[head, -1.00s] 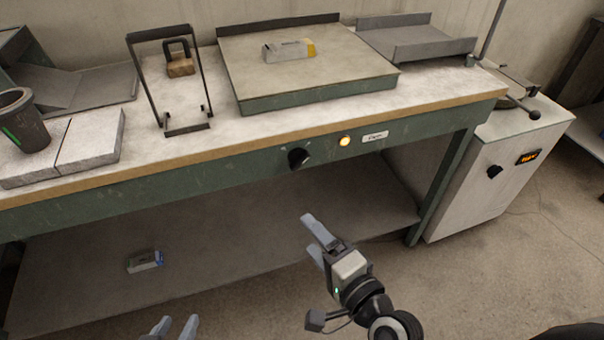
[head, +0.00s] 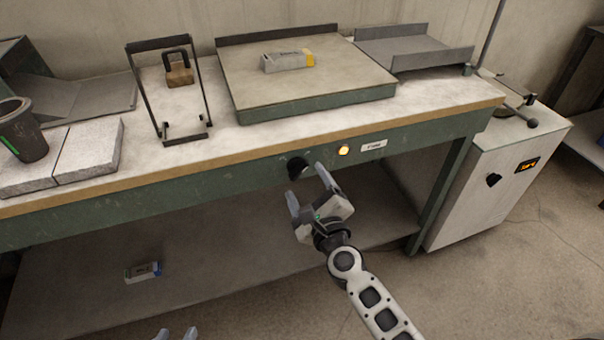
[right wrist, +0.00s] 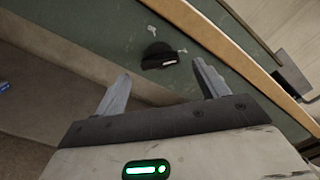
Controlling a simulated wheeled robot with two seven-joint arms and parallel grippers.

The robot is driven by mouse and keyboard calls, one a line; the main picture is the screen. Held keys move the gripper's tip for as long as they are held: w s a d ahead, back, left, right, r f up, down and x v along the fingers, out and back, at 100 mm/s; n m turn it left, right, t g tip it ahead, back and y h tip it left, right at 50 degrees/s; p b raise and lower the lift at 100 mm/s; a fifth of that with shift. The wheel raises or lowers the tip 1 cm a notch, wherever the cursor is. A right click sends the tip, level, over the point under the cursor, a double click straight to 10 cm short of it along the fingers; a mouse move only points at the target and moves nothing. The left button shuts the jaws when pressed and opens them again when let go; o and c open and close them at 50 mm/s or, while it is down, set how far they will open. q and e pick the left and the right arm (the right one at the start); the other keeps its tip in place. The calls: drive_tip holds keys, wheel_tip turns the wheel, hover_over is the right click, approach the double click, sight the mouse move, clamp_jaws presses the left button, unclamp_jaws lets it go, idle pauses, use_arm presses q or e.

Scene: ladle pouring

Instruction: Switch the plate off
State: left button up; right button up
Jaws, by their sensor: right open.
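A black knob (head: 297,167) sits on the green front rail of the bench, left of a lit amber lamp (head: 344,150) and a small white label (head: 373,145). The plate (head: 300,75) is a flat slab with a green front edge on the bench top. My right gripper (head: 306,184) is open just in front of and below the knob, fingers pointing at it. In the right wrist view the knob (right wrist: 159,56) lies beyond and between the two open fingertips, apart from them. My left gripper (head: 176,334) shows only its fingertips at the bottom edge.
A small box (head: 289,61) lies on the plate. A black frame stand (head: 170,90), a dark cup (head: 22,130) and a grey tray (head: 415,48) stand on the bench. A white cabinet (head: 490,190) with its own knob and orange display stands at right.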

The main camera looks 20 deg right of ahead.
sight(301, 174)
drive_tip(key=shift+w, duration=1.85)
drive_tip(key=c, duration=1)
